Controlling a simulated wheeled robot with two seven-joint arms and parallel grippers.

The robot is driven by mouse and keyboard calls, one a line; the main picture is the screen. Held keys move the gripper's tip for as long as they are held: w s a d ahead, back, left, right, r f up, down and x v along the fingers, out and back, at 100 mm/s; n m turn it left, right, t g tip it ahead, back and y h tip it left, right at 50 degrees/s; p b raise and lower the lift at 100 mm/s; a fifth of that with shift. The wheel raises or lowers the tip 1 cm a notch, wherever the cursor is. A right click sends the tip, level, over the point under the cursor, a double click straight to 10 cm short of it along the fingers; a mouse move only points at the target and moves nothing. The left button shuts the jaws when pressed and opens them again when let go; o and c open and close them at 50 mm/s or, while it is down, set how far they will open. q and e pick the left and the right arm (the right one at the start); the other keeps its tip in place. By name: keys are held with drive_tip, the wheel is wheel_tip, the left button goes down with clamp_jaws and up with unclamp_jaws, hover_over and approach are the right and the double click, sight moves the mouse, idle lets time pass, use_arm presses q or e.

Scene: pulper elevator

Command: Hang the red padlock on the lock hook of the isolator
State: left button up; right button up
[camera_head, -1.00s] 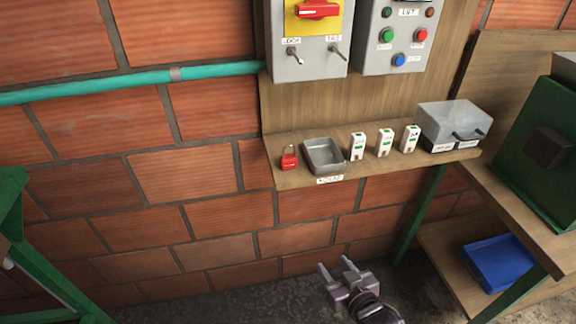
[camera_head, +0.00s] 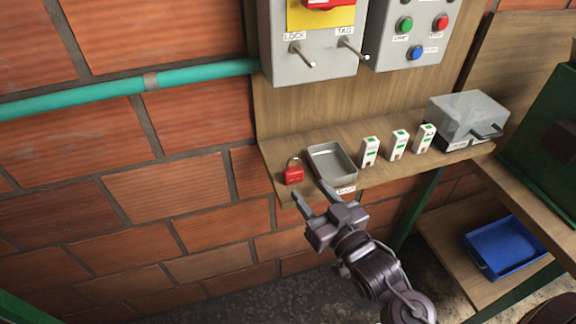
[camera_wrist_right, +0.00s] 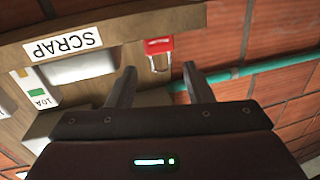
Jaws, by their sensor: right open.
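The red padlock (camera_head: 293,173) stands at the left end of the wooden shelf, its shackle upward. It also shows in the right wrist view (camera_wrist_right: 158,46), ahead of the gap between the fingers. The isolator (camera_head: 312,60) is the grey box with a yellow plate on the board above. Its lock hook (camera_head: 302,55) is the peg under the LOCK label. My right gripper (camera_head: 310,190) is open and empty just in front of the shelf edge, close below the padlock and apart from it. My left gripper is not in view.
A grey metal tray (camera_head: 321,151) stands right beside the padlock, above a SCRAP label. Several white breakers (camera_head: 398,145) and a clear-lidded box (camera_head: 468,118) stand farther right. The tag hook (camera_head: 352,48) juts out beside the lock hook. A blue bin (camera_head: 503,247) sits lower right.

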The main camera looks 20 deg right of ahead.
sight(296, 173)
drive_tip(key=shift+x, duration=0.75)
drive_tip(key=shift+w+a+r+p, duration=0.1)
drive_tip(key=shift+w+r+p, duration=0.1)
drive_tip(key=shift+w+p, duration=0.1)
drive_tip(key=p+x, duration=0.2)
drive_tip(key=x, duration=0.2)
drive_tip(key=shift+w+r, duration=0.15)
drive_tip(key=shift+r, duration=0.05)
drive_tip(key=shift+w+f, duration=0.15)
drive_tip(key=shift+w, duration=0.2)
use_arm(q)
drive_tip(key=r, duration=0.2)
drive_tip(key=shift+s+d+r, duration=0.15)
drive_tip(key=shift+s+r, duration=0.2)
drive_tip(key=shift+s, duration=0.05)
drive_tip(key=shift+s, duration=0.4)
use_arm(e)
drive_tip(key=c, duration=0.7)
